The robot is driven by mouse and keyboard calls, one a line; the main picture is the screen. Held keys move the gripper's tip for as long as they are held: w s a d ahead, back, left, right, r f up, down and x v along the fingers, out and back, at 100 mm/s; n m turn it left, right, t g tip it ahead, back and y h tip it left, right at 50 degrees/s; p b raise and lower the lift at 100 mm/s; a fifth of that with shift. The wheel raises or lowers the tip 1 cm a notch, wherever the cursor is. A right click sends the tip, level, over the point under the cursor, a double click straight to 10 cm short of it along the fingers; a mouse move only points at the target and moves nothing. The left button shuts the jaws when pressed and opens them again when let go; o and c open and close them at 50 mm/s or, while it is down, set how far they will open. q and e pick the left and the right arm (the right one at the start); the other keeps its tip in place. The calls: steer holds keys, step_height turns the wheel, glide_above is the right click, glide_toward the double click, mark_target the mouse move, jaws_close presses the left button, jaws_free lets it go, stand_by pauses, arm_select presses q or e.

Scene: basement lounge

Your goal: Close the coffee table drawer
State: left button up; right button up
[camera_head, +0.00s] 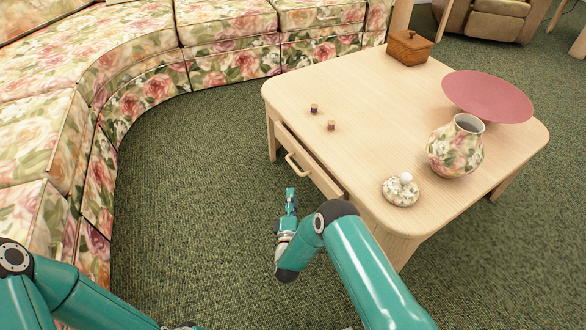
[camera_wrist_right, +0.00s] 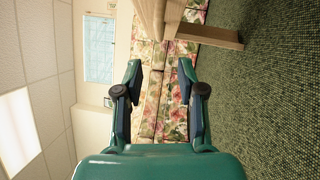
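The light wood coffee table (camera_head: 375,110) stands right of centre in the head view. Its drawer (camera_head: 318,174), on the left-facing side, appears pulled out a little, with a pale handle (camera_head: 292,166) on its front. My right gripper (camera_head: 291,192) is in front of the drawer, below the handle in the picture, apart from it and empty.
On the tabletop are a wooden box (camera_head: 409,48), a pink dish (camera_head: 487,97), a floral vase (camera_head: 455,148), a floral lid (camera_head: 401,190) and two small pieces (camera_head: 331,125). A curved floral sofa (camera_head: 140,60) borders the left and back. Green carpet (camera_head: 190,190) between is clear.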

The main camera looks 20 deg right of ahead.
mark_target(293, 164)
steer(key=b+x, duration=0.4)
steer(key=x, duration=0.7)
steer(key=shift+w+d+f, duration=0.1)
steer(key=shift+w, duration=0.15)
steer(key=shift+w+d+b, duration=0.25)
steer(key=shift+w+b, duration=0.15)
steer(key=shift+w, duration=0.25)
jaws_close()
